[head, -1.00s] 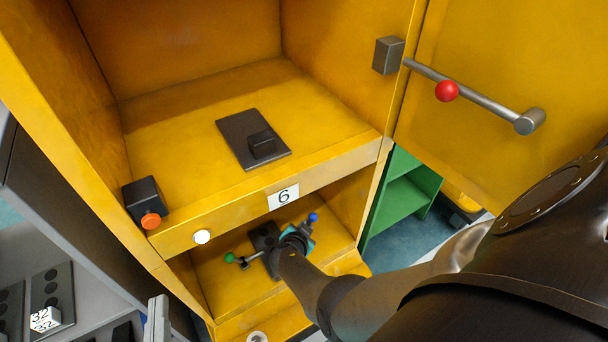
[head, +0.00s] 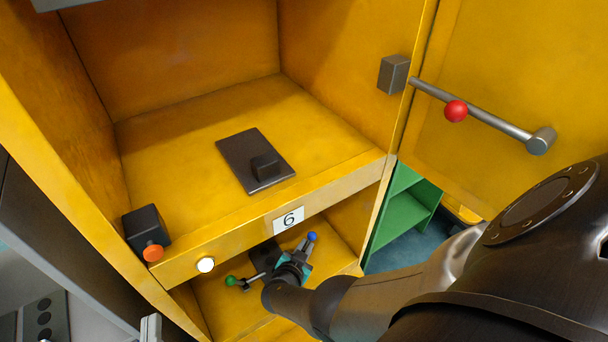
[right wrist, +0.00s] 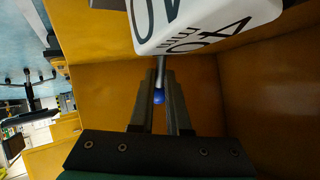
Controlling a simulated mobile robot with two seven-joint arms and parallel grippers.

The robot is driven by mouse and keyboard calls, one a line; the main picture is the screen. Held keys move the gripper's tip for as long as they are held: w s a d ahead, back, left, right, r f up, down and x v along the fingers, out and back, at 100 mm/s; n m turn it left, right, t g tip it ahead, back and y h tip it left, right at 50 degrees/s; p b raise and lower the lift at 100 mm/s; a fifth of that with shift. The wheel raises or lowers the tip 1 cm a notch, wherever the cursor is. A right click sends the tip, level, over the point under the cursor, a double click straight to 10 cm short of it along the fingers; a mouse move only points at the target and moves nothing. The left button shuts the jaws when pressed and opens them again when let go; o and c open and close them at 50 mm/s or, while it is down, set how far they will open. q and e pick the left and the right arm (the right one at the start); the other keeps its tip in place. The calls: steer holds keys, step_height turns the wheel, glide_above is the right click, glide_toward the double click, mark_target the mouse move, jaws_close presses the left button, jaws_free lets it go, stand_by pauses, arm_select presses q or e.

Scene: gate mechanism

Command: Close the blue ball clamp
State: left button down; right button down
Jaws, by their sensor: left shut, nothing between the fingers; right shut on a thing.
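The blue ball (head: 312,237) is on the end of a short lever of the clamp in the lower compartment of the yellow cabinet. My right gripper (head: 304,254) is at this lever, partly hidden by my own wrist. In the right wrist view, the blue ball (right wrist: 159,97) shows between the two fingers of my right gripper (right wrist: 162,92), shut on the lever. The clamp body and how far the lever is turned are mostly hidden.
A green ball lever (head: 231,281) is left of the blue one. A white block with dark print (right wrist: 200,20) is close above the fingers in the wrist view. The shelf (head: 190,120) above has a dark plate (head: 245,150). A red ball handle (head: 455,111) is on the open door.

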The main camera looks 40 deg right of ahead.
arm_select(q)
steer(key=shift+w, duration=0.15)
arm_select(e)
steer(key=shift+d+r, duration=0.1)
stand_by(0.5)
steer(key=c, duration=1.2)
jaws_free()
steer(key=shift+o, duration=0.2)
arm_select(q)
steer(key=shift+a, duration=0.1)
